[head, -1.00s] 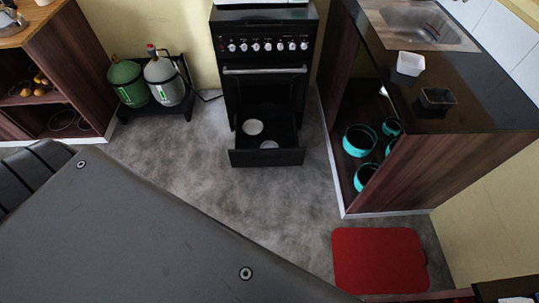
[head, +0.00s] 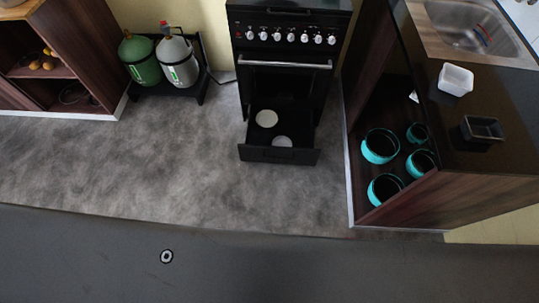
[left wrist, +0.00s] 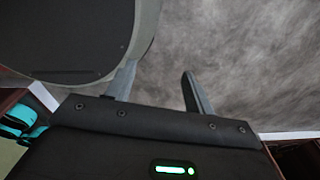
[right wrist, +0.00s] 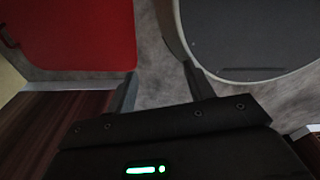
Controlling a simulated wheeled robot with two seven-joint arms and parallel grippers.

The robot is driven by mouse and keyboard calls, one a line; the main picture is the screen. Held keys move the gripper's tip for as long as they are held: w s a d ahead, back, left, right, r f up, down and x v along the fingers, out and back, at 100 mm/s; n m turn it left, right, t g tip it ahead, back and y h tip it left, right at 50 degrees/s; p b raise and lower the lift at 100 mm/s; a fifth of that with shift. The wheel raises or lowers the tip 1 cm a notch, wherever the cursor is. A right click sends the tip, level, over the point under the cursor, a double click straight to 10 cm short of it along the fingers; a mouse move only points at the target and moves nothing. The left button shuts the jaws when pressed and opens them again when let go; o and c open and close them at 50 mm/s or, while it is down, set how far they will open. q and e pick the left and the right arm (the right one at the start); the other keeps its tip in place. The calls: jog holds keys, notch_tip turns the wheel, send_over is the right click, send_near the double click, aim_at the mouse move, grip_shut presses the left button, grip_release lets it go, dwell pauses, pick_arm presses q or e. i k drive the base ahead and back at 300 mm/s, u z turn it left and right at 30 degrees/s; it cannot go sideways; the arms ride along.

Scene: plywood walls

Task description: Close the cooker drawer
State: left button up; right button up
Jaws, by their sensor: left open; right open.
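The black cooker (head: 284,75) stands against the back wall in the head view, with a row of knobs and a metal oven handle. Its bottom drawer (head: 279,154) is pulled out toward me and holds two pale round items. My left gripper (left wrist: 158,80) shows only in the left wrist view, with its two fingers apart and nothing between them. My right gripper (right wrist: 162,75) shows only in the right wrist view, also with fingers apart and empty. Both are over the grey floor, away from the drawer. Neither gripper shows in the head view.
Two gas cylinders (head: 179,62) stand on a black rack left of the cooker. A wooden counter (head: 440,200) with teal pots on its shelf stands to the right. Grey floor (head: 160,170) lies clear before the drawer. A red mat (right wrist: 80,35) shows in the right wrist view.

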aim_at(296, 124)
jog(key=z, duration=0.3)
jog(key=i, duration=0.9)
jog(key=u, duration=0.3)
